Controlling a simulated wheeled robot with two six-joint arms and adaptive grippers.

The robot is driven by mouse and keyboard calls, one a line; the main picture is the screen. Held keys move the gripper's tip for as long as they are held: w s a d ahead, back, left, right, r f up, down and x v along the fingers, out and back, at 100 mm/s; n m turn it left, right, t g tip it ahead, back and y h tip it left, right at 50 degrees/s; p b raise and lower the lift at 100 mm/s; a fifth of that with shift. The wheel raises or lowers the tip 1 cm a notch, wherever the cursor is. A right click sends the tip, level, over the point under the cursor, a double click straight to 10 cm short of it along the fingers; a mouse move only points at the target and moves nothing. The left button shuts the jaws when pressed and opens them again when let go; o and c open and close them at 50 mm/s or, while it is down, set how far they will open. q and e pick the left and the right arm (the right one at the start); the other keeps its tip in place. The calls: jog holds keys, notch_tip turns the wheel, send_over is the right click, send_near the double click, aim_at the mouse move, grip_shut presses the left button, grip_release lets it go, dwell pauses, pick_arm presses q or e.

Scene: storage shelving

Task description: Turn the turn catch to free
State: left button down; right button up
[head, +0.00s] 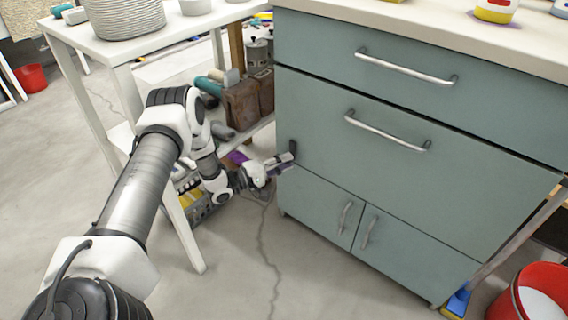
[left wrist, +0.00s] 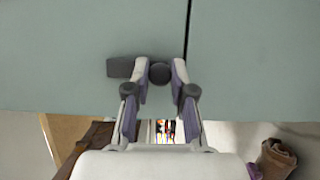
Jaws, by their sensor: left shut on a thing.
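The turn catch is a small dark grey piece with a round hub and a flat tab, on the front of the teal cabinet (head: 400,170) near its left edge. In the head view the turn catch (head: 293,147) shows just above my fingertips, its tab upright. In the left wrist view the turn catch (left wrist: 121,67) has its tab pointing left, away from a dark seam between two panels. My left gripper (head: 284,160) is at the cabinet front. In the left wrist view, my left gripper (left wrist: 160,74) is shut on the hub. My right gripper is not in view.
The cabinet has a drawer handle (head: 405,67), another long handle (head: 387,131) and two small lower doors. A white shelf table (head: 105,45) with goods stands close on the left, beside my arm. A red bucket (head: 510,300) stands at the lower right. Floor in front is clear.

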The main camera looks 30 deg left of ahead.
pick_arm(q)
jog(key=c, duration=1)
grip_release()
